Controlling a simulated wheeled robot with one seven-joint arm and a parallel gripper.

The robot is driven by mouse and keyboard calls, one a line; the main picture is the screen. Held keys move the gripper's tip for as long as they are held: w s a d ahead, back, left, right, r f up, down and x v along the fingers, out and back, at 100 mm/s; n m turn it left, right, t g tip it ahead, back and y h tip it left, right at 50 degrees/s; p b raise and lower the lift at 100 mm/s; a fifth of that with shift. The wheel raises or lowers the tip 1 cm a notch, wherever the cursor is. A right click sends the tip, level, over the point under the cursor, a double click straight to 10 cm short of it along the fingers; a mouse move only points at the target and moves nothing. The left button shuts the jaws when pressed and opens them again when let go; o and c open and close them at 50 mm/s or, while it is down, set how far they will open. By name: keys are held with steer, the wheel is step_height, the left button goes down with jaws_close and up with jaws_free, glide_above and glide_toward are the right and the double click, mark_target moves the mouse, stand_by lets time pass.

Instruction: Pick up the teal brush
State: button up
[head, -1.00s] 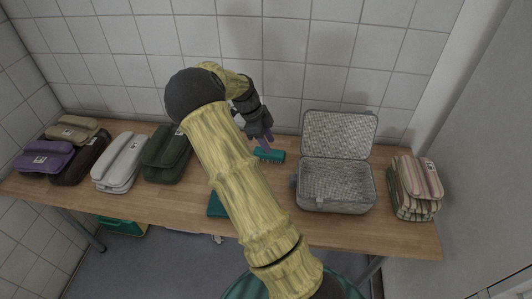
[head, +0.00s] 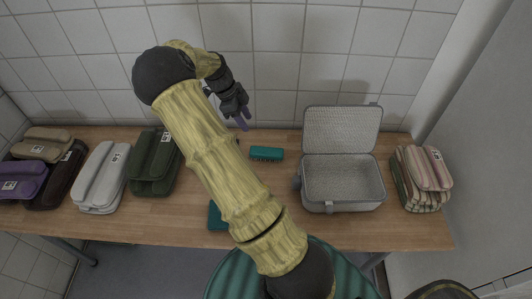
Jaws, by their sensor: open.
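A teal brush (head: 266,153) with dark bristles along its lower side lies on the wooden table, left of the open grey case. My gripper (head: 241,122) is up and to the left of it in the picture, near the tiled wall. The gap between the fingers is hard to make out at this angle. A second teal item (head: 217,217) lies near the table's front edge, partly hidden behind my arm, so I cannot tell its shape.
An open grey case (head: 343,180) stands right of the brush, its lid up. Striped folded cloths (head: 421,178) are at the table's right end. Green (head: 154,165), pale grey (head: 101,178), purple (head: 24,181) and tan (head: 43,144) cases fill the left. The wooden table (head: 270,195) has bare room in the middle.

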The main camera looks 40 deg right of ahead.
steer(key=o, duration=0.4)
steer(key=shift+f, duration=0.1)
glide_toward(265, 151)
steer(key=p+x, duration=0.1)
steer(key=x, duration=0.4)
steer(key=shift+s+f, duration=0.1)
steer(key=shift+d+p+x, duration=0.1)
steer(key=shift+p+x, duration=0.2)
steer(key=shift+x, duration=1)
steer(key=shift+d+p+x, duration=0.15)
steer(key=shift+p+x, duration=0.1)
steer(key=shift+x, duration=1.05)
steer(key=shift+f, duration=0.15)
steer(key=shift+a, duration=0.1)
steer(key=c, duration=1.1)
